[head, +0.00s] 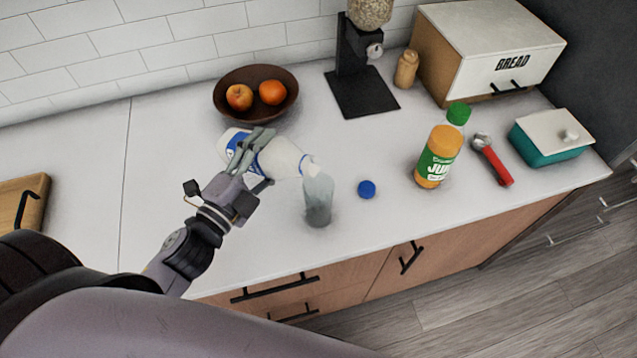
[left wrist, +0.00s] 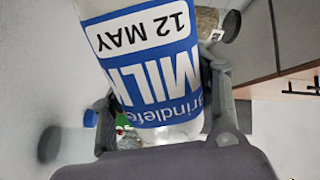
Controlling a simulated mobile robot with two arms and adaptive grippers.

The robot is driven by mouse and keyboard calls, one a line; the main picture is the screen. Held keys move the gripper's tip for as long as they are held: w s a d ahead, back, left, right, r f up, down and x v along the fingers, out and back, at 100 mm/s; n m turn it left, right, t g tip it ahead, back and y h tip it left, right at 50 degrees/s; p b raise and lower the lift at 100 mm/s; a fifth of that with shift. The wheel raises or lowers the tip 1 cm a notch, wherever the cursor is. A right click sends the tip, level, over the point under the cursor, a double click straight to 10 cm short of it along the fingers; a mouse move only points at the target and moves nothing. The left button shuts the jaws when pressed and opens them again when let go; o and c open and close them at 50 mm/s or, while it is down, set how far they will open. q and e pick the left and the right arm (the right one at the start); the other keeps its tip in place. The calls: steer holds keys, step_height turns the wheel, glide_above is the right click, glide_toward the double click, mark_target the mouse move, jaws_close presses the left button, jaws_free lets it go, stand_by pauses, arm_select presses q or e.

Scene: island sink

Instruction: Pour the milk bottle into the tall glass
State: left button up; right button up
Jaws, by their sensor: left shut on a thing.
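The milk bottle (head: 281,157) is white with a blue label and is tipped nearly onto its side, its neck pointing right. My left gripper (head: 250,150) is shut on it and holds it above the counter. The bottle's mouth is at the rim of the tall glass (head: 318,203), which stands upright on the counter and is see-through and greyish. I cannot tell how much milk is in the glass. In the left wrist view the label of the milk bottle (left wrist: 150,60) fills the space between the fingers (left wrist: 160,110). My right gripper is not in view.
A blue cap (head: 367,189) lies right of the glass. A fruit bowl (head: 228,108) and a grinder (head: 350,80) are behind. The counter's front edge is near the glass.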

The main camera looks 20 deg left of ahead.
arm_select(q)
steer(key=shift+r+m+p, duration=0.45)
steer(key=shift+m, duration=0.05)
steer(key=shift+r, duration=0.1)
stand_by(0.9)
steer(key=shift+r+m+p, duration=0.15)
steer(key=shift+m+p, duration=0.15)
stand_by(1.9)
steer(key=shift+r, duration=0.15)
stand_by(1.4)
